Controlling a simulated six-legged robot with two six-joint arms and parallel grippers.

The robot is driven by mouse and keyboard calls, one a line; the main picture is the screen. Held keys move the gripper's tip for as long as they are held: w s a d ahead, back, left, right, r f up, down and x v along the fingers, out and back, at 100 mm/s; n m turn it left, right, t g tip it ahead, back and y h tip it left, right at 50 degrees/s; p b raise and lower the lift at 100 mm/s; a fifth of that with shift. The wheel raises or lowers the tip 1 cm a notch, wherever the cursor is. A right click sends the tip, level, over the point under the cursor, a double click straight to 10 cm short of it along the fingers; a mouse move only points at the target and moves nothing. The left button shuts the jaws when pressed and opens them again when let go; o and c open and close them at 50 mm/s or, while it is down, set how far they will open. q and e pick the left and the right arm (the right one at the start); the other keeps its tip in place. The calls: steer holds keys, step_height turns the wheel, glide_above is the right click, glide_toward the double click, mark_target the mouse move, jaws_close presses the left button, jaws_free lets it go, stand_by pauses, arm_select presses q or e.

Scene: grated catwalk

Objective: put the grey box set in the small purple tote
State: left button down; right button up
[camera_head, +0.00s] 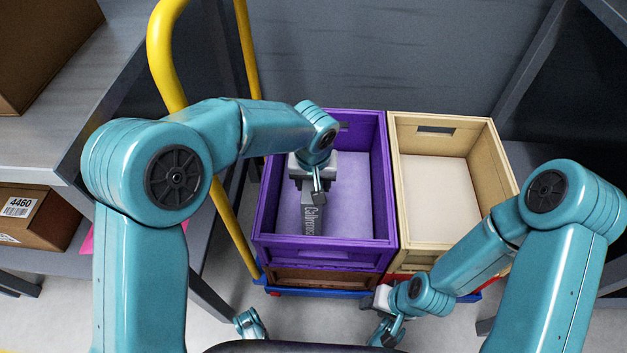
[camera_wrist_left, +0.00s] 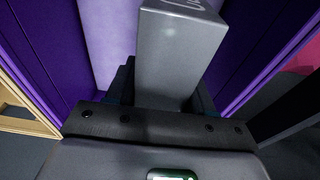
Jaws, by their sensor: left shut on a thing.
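The small purple tote (camera_head: 325,252) stands in the middle of the head view, open at the top. The grey box set (camera_head: 312,218) has pale lettering and is inside the tote's walls, toward the left. My left gripper (camera_head: 313,192) reaches down into the tote and is shut on the grey box set. In the left wrist view the grey box set (camera_wrist_left: 178,60) stands out from between the jaws, with purple walls on both sides. I cannot tell whether it touches the tote's floor. My right gripper (camera_head: 384,328) is low in front of the totes; its jaws are too unclear to judge.
A tan tote (camera_head: 405,160) stands against the purple tote's right side, its visible floor bare. A brown crate (camera_head: 325,277) is under the purple tote, on a blue cart base with a yellow handle (camera_head: 166,55). Cardboard boxes (camera_head: 38,215) sit on grey shelves at left.

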arm_select(q)
steer(key=shift+c, duration=2.1)
jaws_free()
steer(key=shift+r, duration=0.1)
steer(key=r+p, duration=0.1)
steer(key=r, duration=0.2)
steer(key=s+r+p, duration=0.1)
steer(key=r+p, duration=0.1)
steer(key=r, duration=0.2)
steer(key=r+p, duration=0.1)
steer(key=r, duration=0.3)
steer(key=shift+s+p, duration=0.3)
steer(key=shift+s+r, duration=0.1)
steer(key=shift+r, duration=0.4)
steer(key=shift+f, duration=0.1)
